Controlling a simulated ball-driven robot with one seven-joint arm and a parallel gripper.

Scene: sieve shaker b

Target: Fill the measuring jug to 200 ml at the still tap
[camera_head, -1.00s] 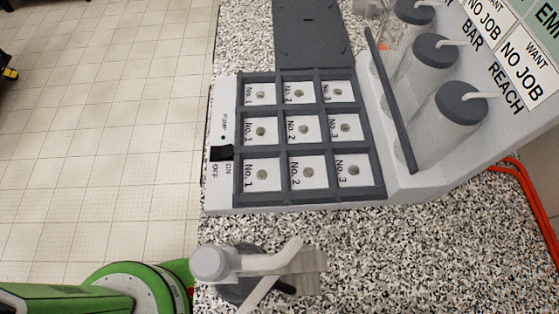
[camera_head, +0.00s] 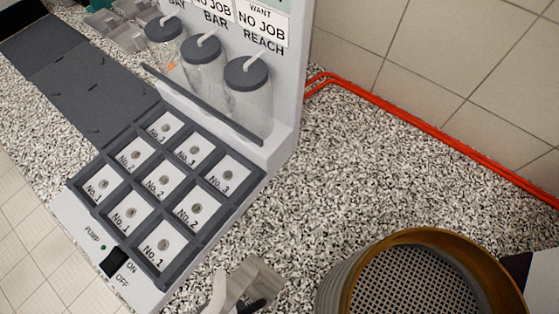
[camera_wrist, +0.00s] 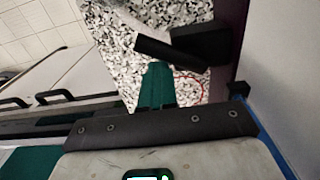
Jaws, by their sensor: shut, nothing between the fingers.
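I cannot make out the measuring jug or the still tap in either view. In the wrist view, two dark finger-like blocks that look like my gripper (camera_wrist: 178,48) are together, with nothing seen between them, over speckled counter.
A brass-rimmed sieve (camera_head: 412,242) stands at the lower right. A grey tray (camera_head: 181,263) of numbered compartments, with a pump switch, adjoins a rack of capped bottles (camera_head: 248,85). A red hose (camera_head: 440,135) runs along the wall. Speckled counter (camera_head: 345,165) between them is clear.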

